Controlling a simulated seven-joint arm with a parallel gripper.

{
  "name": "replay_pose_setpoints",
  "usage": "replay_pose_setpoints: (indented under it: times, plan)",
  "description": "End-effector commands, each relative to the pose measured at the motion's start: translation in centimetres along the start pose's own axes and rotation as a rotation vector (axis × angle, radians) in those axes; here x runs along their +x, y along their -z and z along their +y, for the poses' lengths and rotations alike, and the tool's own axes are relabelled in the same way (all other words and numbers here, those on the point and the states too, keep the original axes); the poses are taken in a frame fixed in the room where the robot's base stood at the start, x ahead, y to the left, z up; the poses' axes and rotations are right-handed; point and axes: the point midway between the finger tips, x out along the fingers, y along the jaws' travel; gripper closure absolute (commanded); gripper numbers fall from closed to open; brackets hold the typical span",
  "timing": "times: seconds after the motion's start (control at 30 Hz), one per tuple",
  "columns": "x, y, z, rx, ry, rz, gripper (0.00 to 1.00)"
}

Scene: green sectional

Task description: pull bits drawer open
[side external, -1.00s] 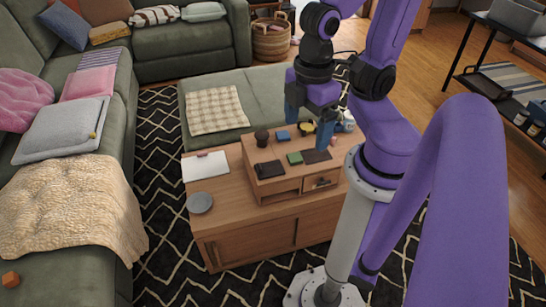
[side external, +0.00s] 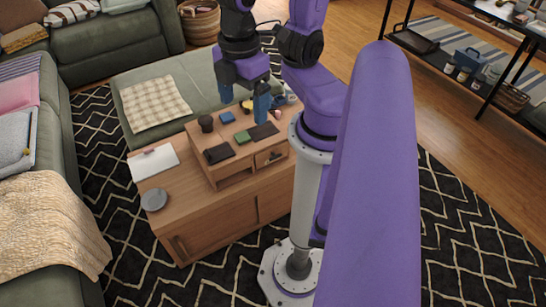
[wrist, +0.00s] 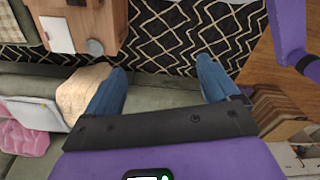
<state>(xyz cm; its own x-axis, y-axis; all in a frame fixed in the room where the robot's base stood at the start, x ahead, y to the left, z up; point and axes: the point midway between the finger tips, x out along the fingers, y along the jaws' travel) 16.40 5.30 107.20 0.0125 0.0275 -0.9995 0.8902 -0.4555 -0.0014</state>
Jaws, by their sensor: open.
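The bits drawer (side external: 264,160) looks like the small wooden front at the right of a low organizer (side external: 220,174) on a wooden cabinet (side external: 212,222). It appears shut, with a small dark pull. An open slot sits to its left. My gripper (side external: 243,100) has blue fingers, spread apart and empty. In the picture it hangs above and behind the organizer top, clear of the drawer. The wrist view also shows my gripper (wrist: 160,80) open over the rug, with the cabinet (wrist: 118,15) at the top left. The drawer front cannot be made out there.
A white sheet (side external: 155,162) and grey dish (side external: 154,199) lie on the cabinet. A green sofa (side external: 120,40) stands beyond.

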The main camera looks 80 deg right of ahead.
Motion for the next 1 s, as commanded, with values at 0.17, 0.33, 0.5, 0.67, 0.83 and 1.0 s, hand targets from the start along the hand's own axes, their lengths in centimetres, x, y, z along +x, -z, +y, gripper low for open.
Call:
replay_pose_setpoints:
  times: [0.17,0.33,0.5,0.67,0.83,1.0]
  plan:
    - [0.0,0.0,0.0,0.0,0.0,0.0,0.12]
    - [0.0,0.0,0.0,0.0,0.0,0.0,0.12]
    - [0.1,0.0,0.1,0.004,0.0,-0.001,0.11]
    - [1.0,0.9,1.6,0.076,-0.002,-0.006,0.11]
    - [3.4,2.1,6.0,0.253,-0.007,-0.014,0.11]
    - [6.4,2.1,11.2,0.443,-0.012,-0.015,0.11]
